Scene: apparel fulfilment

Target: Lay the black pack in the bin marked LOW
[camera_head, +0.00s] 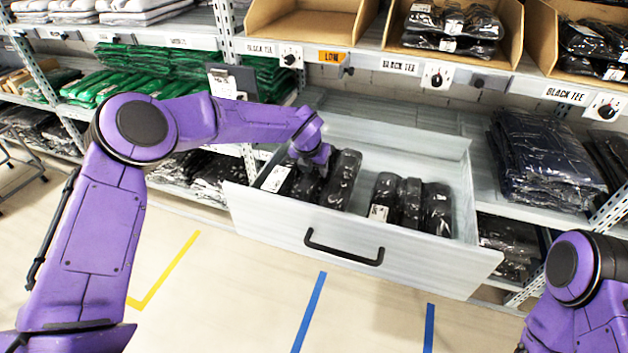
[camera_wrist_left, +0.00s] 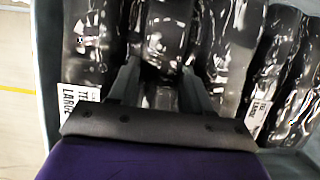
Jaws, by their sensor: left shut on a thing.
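My left gripper (camera_head: 312,166) reaches down into an open grey drawer (camera_head: 400,262). Its two fingers, seen in the left wrist view (camera_wrist_left: 160,88), are shut on a shiny black pack (camera_wrist_left: 165,35); the fingertips are partly hidden. This pack is the middle one of the drawer's left group, with a black pack close on each side. The bin marked LOW (camera_head: 262,22) is an open cardboard bin on the shelf above, with an orange LOW label (camera_head: 331,57) below it. It looks empty. My right arm shows at lower right, but its gripper is out of view.
More black packs (camera_head: 411,203) fill the drawer's right side. Cardboard bins (camera_head: 398,18) with black packs stand right of the LOW bin. The shelf edge with labels and dials (camera_head: 437,75) overhangs behind the drawer. Green packs (camera_head: 160,72) lie on the left shelf.

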